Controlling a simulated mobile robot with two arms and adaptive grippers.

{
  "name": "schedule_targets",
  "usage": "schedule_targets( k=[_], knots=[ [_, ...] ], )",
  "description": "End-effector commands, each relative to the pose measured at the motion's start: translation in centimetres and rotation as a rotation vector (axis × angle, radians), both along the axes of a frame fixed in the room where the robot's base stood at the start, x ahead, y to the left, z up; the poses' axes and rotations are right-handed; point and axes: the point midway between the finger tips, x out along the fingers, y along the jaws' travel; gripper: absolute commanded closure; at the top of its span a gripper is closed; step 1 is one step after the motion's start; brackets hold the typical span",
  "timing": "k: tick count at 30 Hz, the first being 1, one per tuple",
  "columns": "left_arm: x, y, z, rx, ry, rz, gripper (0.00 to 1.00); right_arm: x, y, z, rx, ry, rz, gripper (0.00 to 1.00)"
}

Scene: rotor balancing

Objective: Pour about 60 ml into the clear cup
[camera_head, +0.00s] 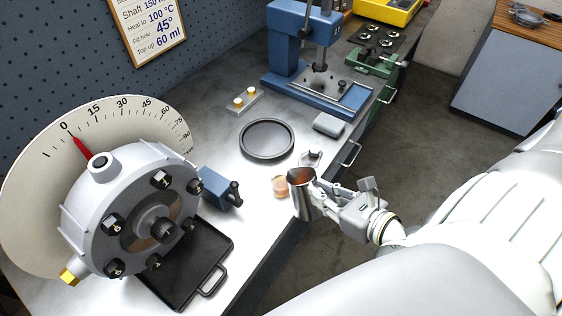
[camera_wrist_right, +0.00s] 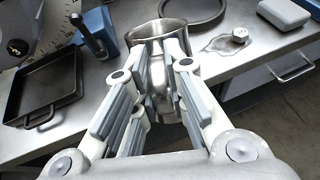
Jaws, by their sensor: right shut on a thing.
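A metal jug (camera_head: 302,203) is in my right gripper (camera_head: 318,190), whose fingers close on its side. The jug is held near the bench's front edge, mouth upward and at most slightly tilted; its inside looks brownish. The clear cup (camera_head: 280,187) stands on the bench just left of the jug, partly hidden by it, with something orange-pink showing in it. No stream is visible between them. In the right wrist view the jug (camera_wrist_right: 160,30) is beyond the fingers (camera_wrist_right: 160,65), and I cannot make out the cup there. My left gripper is not in view.
A round black dish (camera_head: 267,155), a grey block (camera_head: 328,125) and a small metal knob (camera_head: 311,155) lie behind the jug. A rotor housing with dial (camera_head: 110,190), a blue clamp (camera_head: 219,189) and a black tray (camera_head: 170,296) are left. A blue press (camera_head: 285,60) stands behind.

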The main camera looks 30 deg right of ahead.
Motion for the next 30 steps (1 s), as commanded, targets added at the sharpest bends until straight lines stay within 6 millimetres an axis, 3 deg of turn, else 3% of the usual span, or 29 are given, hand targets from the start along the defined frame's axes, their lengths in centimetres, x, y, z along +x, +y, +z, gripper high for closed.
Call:
schedule_targets(
  k=[1,5,30],
  knots=[
    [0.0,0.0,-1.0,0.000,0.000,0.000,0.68,-0.2,0.0,-1.1,0.002,-0.014,-0.001,1.00],
    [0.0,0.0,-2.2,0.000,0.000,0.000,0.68,-0.7,0.0,-2.2,0.008,-0.054,0.000,1.00],
    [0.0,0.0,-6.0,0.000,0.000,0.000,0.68,-3.6,-0.5,-4.6,0.048,-0.391,-0.003,1.00]
  ],
)
